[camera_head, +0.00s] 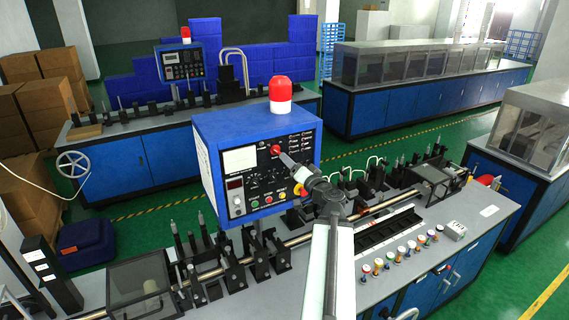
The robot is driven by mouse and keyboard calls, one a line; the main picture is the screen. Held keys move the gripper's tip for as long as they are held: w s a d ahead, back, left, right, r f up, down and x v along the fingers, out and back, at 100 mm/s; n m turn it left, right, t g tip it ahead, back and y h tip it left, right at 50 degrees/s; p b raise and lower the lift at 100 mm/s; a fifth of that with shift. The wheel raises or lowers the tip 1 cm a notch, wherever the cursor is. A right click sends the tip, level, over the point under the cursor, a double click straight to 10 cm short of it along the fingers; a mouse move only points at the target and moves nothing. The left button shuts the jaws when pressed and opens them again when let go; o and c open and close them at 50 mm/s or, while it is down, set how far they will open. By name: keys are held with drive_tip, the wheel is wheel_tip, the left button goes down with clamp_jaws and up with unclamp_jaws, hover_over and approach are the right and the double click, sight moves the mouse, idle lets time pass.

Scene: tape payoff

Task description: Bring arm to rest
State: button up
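My arm rises from the bottom middle of the head view, with a long white link and a dark wrist. My gripper (284,158) points up and to the left, in front of the blue control box (222,138). Its tip overlaps the panel close to a red knob (276,150). I cannot tell whether it touches the panel. The fingers are small and seen from behind, so their opening is unclear. Nothing is visibly held.
A red beacon (280,97) tops the control box. The grey bench (470,215) carries black fixtures, a long metal rod (290,243), several coloured knobs (400,254) and a clear cover (138,282). Free green floor (440,135) lies behind the bench.

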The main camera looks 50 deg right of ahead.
drive_tip(key=shift+w+a, duration=0.25)
drive_tip(key=shift+a, duration=0.3)
drive_tip(key=shift+s+d, duration=0.1)
drive_tip(key=shift+s, duration=0.05)
